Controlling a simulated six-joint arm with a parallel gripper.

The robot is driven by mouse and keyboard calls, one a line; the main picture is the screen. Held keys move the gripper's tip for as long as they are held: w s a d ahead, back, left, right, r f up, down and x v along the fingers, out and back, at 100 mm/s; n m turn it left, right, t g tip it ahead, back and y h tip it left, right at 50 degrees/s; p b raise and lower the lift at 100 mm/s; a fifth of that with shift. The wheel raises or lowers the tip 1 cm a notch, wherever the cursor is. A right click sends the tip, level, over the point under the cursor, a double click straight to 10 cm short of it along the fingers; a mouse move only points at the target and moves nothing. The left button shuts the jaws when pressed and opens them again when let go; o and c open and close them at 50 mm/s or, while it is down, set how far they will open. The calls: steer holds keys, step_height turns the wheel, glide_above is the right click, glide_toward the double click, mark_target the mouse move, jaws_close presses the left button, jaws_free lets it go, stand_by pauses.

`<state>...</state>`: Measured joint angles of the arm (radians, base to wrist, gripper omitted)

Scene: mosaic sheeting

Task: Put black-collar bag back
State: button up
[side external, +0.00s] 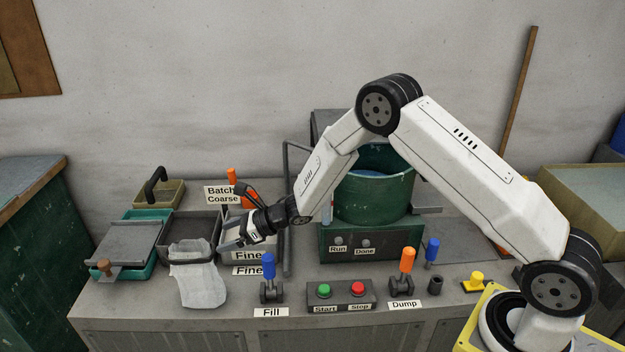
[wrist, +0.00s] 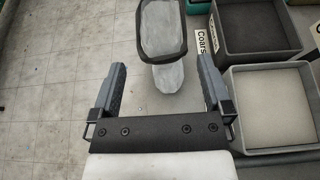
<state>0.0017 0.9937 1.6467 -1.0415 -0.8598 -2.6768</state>
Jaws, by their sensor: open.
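The black-collar bag (side external: 199,283) is a pale, crumpled bag with a black band around its mouth. In the side view it hangs at the front edge of the bench, left of my gripper (side external: 232,240). In the wrist view the bag (wrist: 165,75) shows its black collar ahead of my gripper (wrist: 164,92), between the lines of the two fingers. My gripper is open and empty, and I see no contact with the bag. A dark grey tray (side external: 190,228) stands just behind the bag; in the wrist view a dark tray (wrist: 255,25) is to the right.
A teal tray with a grey lid (side external: 125,242) is at the left. A light-bottomed tray (wrist: 272,105) lies right of my gripper. The blue Fill lever (side external: 268,268), the Start/Stop box (side external: 340,294) and the green drum (side external: 372,195) stand to the right.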

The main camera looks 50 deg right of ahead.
steer(key=shift+v, duration=1.45)
steer(key=s+d+r+m+g+h, duration=0.1)
steer(key=s+d+r+m+h, duration=0.3)
steer(key=m, duration=0.9)
steer(key=s+d+r+m+h, duration=0.2)
steer(key=s+d+m+h, duration=0.3)
steer(key=m, duration=0.7)
steer(key=s+m+g, duration=0.5)
steer(key=s+m, duration=1.4)
steer(key=m, duration=0.1)
steer(key=shift+s+d+r+g, duration=0.3)
steer(key=shift+r+g, duration=0.1)
